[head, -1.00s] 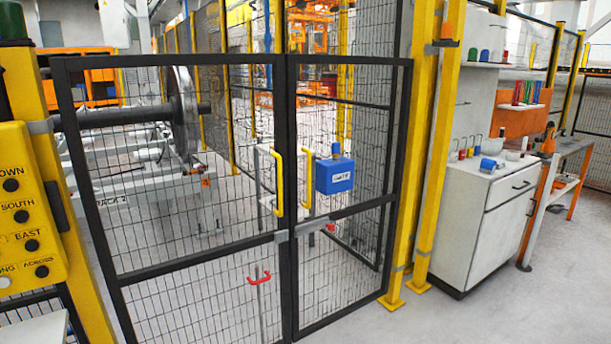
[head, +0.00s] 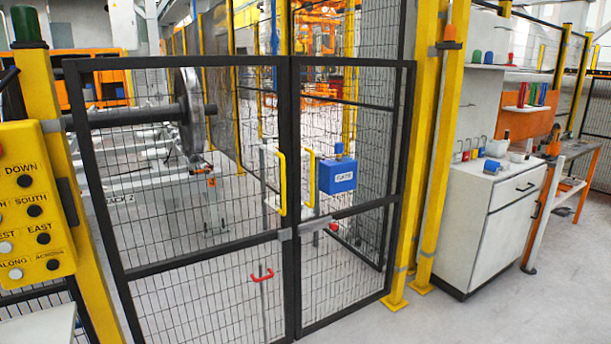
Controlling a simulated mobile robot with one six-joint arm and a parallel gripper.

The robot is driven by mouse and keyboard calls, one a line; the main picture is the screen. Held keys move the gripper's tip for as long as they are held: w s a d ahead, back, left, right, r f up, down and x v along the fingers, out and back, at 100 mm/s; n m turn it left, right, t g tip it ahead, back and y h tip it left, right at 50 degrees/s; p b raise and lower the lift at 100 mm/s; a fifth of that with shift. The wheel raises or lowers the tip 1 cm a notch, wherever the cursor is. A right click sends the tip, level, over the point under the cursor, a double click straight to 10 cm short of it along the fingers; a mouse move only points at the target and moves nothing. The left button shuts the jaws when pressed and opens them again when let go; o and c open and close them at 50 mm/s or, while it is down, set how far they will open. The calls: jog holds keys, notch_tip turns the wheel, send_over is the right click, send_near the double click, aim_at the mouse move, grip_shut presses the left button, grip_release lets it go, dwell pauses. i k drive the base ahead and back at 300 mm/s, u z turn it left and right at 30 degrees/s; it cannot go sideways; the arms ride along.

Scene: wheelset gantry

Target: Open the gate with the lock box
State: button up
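The gate is two black-framed mesh leaves, a left leaf (head: 190,250) and a right leaf (head: 345,275), meeting at the middle and looking closed. Each leaf has a yellow handle, the left one (head: 281,183) and the right one (head: 309,180). A blue lock box (head: 337,176) with a white label is on the right leaf beside its handle. A grey latch piece (head: 290,232) spans the meeting line below the handles. A red handle (head: 262,275) is low on the left leaf. My gripper is not in view.
A yellow control panel (head: 35,205) with labelled buttons stands at the left. Yellow posts (head: 430,170) flank the gate's right side. A white cabinet (head: 490,215) with small coloured items on top stands at the right. Floor at lower right is clear. A wheelset (head: 188,110) is behind the mesh.

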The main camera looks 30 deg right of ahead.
aim_at(337, 174)
jog(key=z, duration=0.05)
jog(key=i, duration=1)
jog(key=u, duration=0.05)
